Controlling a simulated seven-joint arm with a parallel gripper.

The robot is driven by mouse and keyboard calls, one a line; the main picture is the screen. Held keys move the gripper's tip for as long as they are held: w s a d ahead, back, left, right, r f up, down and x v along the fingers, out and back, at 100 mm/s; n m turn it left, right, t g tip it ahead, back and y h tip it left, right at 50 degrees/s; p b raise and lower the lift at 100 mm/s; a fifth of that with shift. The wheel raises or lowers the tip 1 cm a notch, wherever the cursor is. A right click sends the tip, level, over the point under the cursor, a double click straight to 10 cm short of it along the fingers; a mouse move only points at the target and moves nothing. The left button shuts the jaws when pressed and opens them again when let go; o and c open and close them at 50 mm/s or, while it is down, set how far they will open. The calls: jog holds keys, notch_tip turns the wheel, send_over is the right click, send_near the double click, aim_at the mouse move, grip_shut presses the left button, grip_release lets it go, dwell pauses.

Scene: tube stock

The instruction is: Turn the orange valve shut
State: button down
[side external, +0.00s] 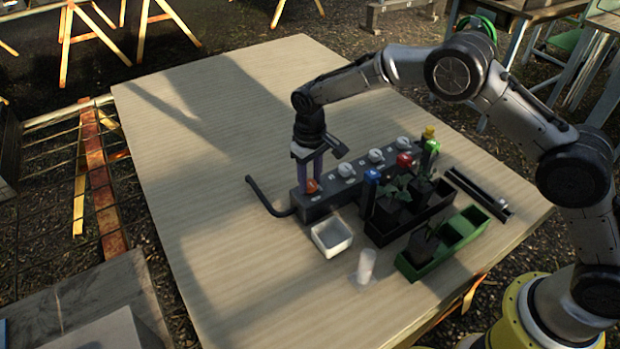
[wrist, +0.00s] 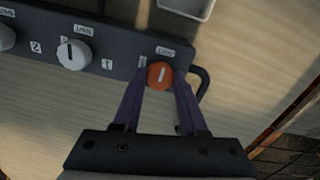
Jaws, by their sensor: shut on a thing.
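The orange valve (side external: 311,186) is a round knob at the left end of a dark manifold block (side external: 335,198) on the table. In the wrist view the orange valve (wrist: 160,75) has a pale line across its face, nearly upright and tilted slightly right. My gripper (side external: 308,178) points down over the valve, with its purple fingers on either side of it. In the wrist view my gripper (wrist: 160,82) is shut on the knob, the fingertips at its left and right sides. A label by the knob is too small to read surely.
White knobs (wrist: 73,54) sit along the same block. A white square tray (side external: 332,236) and a clear cup (side external: 366,266) stand in front. A black planter and a green planter (side external: 412,272) with plants and coloured-top tubes stand to the right. The table's left side is clear.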

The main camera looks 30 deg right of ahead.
aim_at(310, 183)
jog(key=shift+r, duration=0.1)
jog(key=shift+c, duration=2.2)
grip_release()
notch_tip(310, 183, up, 14)
